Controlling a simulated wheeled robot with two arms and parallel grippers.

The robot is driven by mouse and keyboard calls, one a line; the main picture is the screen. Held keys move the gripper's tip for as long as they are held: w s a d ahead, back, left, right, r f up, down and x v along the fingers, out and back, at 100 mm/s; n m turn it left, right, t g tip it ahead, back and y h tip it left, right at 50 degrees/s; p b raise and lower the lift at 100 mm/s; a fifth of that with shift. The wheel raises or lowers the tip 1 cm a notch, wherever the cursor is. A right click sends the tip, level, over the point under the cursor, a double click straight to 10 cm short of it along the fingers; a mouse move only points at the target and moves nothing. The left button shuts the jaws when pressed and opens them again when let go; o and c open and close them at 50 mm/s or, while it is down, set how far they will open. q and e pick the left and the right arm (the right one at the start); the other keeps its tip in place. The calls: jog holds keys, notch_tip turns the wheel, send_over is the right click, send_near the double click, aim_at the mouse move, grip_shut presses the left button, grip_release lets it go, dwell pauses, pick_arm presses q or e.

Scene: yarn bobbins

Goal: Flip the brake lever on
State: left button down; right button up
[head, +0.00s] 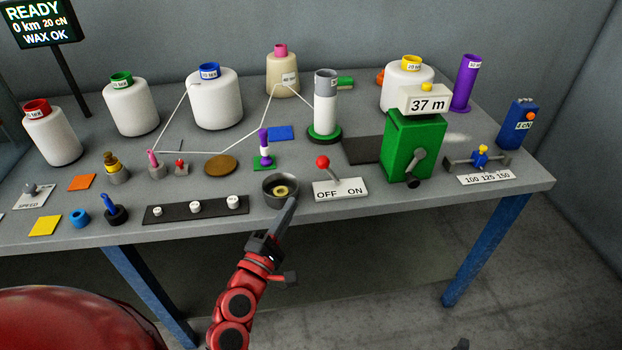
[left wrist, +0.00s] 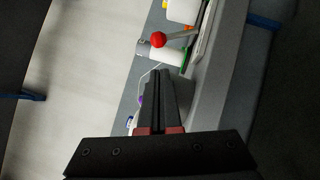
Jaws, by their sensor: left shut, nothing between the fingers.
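The brake lever has a red ball knob (head: 323,161) on a thin stem, set on a white plate (head: 341,189) marked OFF and ON. The stem leans left, so the knob is over the OFF side. In the left wrist view the red knob (left wrist: 158,40) shows just beyond my fingertips, with its pale stem running to the right. My left gripper (head: 291,203) is shut and empty, its fingers pointing up beside the dark bowl at the table's front edge, left of and nearer than the lever plate. It does not appear to touch the lever. My right gripper is not identifiable.
A dark round bowl (head: 281,189) with a brass ring inside stands left of the lever. A green box with a crank (head: 410,148) and a "37 m" display stands to its right. A black pad (head: 366,150) lies behind. Bobbins and cones line the back.

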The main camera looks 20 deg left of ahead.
pick_arm(q)
jog(key=p, duration=0.3)
send_near(329, 171)
jog(key=w+a+r, duration=0.2)
jog(key=w, duration=0.1)
jog(key=w+a+r, duration=0.1)
jog(key=w, duration=0.1)
jog(key=shift+w, duration=0.25)
jog(key=shift+w+d+r+m+g+p, duration=0.1)
jog(key=shift+d+r+m+g+p, duration=0.2)
jog(key=shift+r+m+p, duration=0.6)
jog(key=w+d+r+m+g+y+p, duration=0.1)
jog(key=w+d+m+g+p, duration=0.3)
jog(key=p, duration=1.6)
jog(key=d+r+m+g, duration=0.1)
jog(key=d+m, duration=0.1)
jog(key=d, duration=0.1)
jog(key=shift+w+d+r+m+g+p, duration=0.15)
jog(key=shift+w+d+m+g+p, duration=0.05)
jog(key=shift+d+m+g+p, duration=0.15)
